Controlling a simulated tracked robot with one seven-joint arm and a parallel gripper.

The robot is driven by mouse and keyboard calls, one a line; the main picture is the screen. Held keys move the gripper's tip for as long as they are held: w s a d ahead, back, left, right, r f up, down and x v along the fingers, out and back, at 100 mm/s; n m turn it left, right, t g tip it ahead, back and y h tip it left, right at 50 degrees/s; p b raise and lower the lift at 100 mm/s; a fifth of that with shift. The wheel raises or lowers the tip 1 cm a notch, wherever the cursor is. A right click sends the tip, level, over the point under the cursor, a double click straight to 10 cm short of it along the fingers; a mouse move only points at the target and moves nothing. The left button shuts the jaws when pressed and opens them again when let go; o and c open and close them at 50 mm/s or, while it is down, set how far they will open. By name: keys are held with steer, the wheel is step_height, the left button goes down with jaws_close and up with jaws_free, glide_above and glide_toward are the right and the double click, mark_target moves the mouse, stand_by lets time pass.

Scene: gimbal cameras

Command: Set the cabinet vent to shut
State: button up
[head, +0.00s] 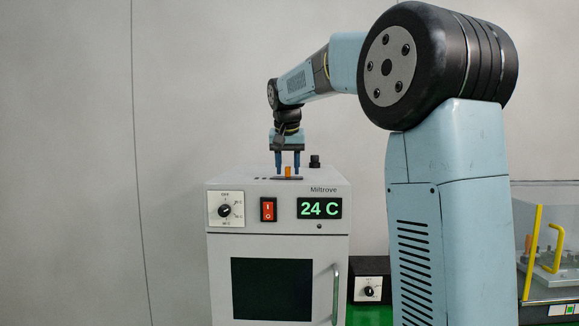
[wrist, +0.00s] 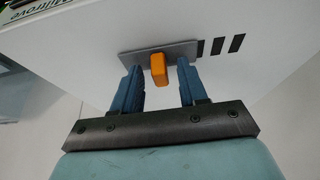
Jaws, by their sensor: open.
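The cabinet (head: 278,275) is a light grey box with a dark door window and a green "24 C" display. On its top is the vent, with an orange slider knob (wrist: 158,68) on a grey plate (wrist: 128,58); dark vent slots (wrist: 219,46) show to the right of the plate in the wrist view. The knob also shows in the head view (head: 288,171). My gripper (wrist: 160,75) points down at the cabinet top, open, with one blue finger on each side of the knob. Gaps show between the knob and both fingers in the wrist view.
The cabinet front has a dial (head: 225,210), a red rocker switch (head: 268,209) and a door handle (head: 335,291). A black control box (head: 369,280) and a clear-covered machine (head: 550,245) stand to the right.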

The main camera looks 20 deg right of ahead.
steer(key=shift+c, duration=0.3)
jaws_close()
stand_by(0.4)
